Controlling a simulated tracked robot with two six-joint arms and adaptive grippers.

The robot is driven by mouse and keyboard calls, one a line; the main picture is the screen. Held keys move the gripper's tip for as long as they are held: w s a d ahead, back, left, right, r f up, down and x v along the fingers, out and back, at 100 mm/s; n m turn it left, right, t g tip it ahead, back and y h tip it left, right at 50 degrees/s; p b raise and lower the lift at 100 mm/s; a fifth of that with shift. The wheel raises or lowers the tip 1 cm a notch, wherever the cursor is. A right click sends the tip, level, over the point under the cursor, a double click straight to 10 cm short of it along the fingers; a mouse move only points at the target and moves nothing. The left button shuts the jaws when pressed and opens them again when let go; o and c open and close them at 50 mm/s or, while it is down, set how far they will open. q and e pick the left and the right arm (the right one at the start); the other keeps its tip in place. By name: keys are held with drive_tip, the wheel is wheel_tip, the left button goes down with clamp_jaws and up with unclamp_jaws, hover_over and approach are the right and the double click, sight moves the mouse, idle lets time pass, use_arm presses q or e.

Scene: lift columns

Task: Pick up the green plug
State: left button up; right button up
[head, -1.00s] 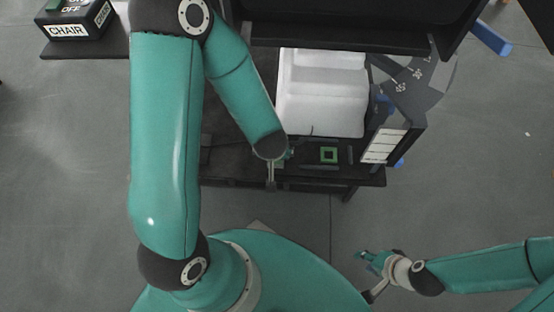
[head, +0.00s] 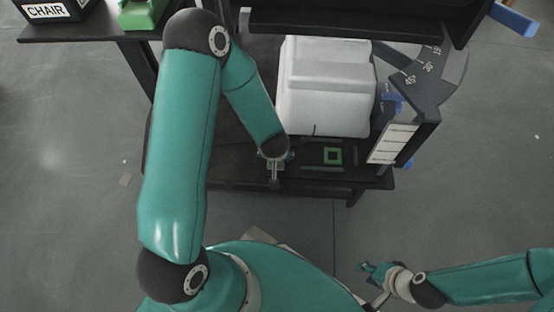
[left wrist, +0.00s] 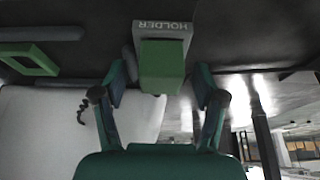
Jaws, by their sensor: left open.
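The green plug (left wrist: 161,66) is a green block in front of a grey holder marked HOLDER (left wrist: 162,28), in the left wrist view. My left gripper (left wrist: 163,88) is open, with one finger on each side of the plug's near end. Gaps show between the fingers and the plug. In the head view my left gripper (head: 274,172) is over the front edge of the dark table, and its wrist largely hides the plug. My right gripper (head: 370,272) is low at the right, away from the table; its finger opening is too small to judge.
A square green frame (head: 333,149) lies on the dark table (head: 225,172), right of my left gripper. A white container (head: 325,100) stands behind it. A panel with white labels (head: 390,143) stands at the right. A CHAIR box (head: 47,12) and a green object (head: 143,14) are upper left.

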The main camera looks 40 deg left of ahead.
use_arm(q)
drive_tip(key=shift+w+a+f, duration=0.1)
drive_tip(key=shift+f, duration=0.25)
drive_tip(key=shift+r, duration=0.1)
drive_tip(key=c, duration=1.2)
drive_tip(key=shift+o, duration=0.2)
wheel_tip(320, 180, up, 20)
drive_tip(key=p, duration=1.3)
